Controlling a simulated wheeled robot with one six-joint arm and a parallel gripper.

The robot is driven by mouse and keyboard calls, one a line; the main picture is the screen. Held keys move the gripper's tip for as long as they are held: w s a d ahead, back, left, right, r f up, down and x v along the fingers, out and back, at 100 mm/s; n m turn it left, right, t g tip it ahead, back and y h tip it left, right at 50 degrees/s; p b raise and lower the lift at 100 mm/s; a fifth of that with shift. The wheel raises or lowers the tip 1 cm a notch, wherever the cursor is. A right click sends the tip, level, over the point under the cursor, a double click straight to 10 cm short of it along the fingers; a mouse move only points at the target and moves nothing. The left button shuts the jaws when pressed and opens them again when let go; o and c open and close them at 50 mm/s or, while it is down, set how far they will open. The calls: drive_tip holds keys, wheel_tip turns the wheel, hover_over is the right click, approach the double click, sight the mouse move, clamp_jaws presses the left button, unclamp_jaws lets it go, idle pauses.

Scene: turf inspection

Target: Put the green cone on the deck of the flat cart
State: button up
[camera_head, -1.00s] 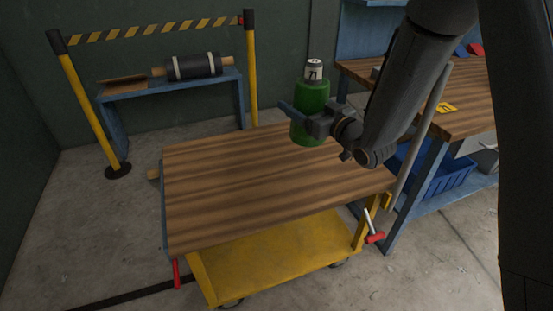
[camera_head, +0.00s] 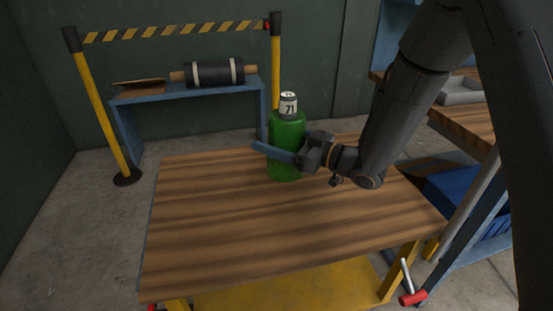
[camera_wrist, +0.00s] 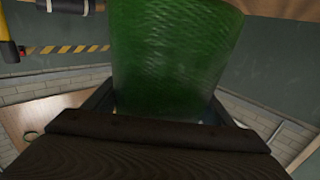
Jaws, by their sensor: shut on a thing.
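The green cone (camera_head: 286,135) is upright, with a white top marked 71. My gripper (camera_head: 284,157) is shut on its lower part, and one bluish finger shows across its front. The cone is over the far part of the wooden deck (camera_head: 240,220) of the flat cart (camera_head: 290,285). Its bottom is close to the deck; I cannot tell whether they touch.
The deck is otherwise bare. Behind it stand a blue bench (camera_head: 190,90) with a dark roll (camera_head: 215,73) and a yellow-post barrier (camera_head: 100,110). A workbench (camera_head: 465,120) with a blue bin (camera_head: 465,205) is at the right.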

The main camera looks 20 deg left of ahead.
drive_tip(key=shift+f+b, duration=0.3)
drive_tip(key=shift+f, duration=2)
drive_tip(key=shift+f, duration=0.1)
drive_tip(key=o, duration=1.6)
drive_tip(key=shift+o, duration=0.2)
drive_tip(key=shift+s+d, duration=0.1)
drive_tip(key=shift+d, duration=0.1)
drive_tip(key=v, duration=1.1)
drive_tip(key=shift+d+p, duration=0.3)
